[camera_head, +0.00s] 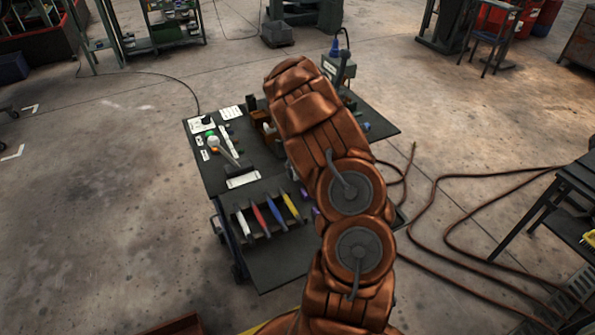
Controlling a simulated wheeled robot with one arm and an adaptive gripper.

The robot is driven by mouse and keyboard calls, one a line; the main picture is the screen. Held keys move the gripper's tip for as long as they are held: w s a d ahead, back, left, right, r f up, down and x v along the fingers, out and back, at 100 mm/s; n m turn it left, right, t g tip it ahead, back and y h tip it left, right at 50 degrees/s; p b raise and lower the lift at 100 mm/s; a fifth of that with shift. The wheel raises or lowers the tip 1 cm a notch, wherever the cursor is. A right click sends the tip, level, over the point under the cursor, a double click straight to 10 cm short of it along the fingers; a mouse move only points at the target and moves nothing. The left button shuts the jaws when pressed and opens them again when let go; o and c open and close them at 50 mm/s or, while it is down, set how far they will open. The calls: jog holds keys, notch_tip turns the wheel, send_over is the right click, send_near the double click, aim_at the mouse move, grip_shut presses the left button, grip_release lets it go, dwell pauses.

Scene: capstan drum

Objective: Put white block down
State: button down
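My copper-coloured arm reaches from the bottom over the dark workbench (385,137), covering its middle and right. My gripper is hidden behind the arm, so its fingers and anything in them do not show. I cannot make out a clear white block. A small whitish thing (267,127) shows at the arm's left edge, beside a brown holder (259,117); its shape is too small to tell. A flat white label-like piece (243,180) lies near the bench's front edge.
A lever with a pale knob (213,142) stands on the bench's left side, near a green button (210,133). White, red (259,219), blue (276,215) and yellow strips sit on the lower front shelf. Brown hoses (440,205) cross the floor at right.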

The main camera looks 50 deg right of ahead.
jog(key=shift+f+p, duration=0.3)
jog(key=shift+f, duration=0.65)
jog(key=shift+f, duration=0.15)
jog(key=c, duration=0.6)
grip_release()
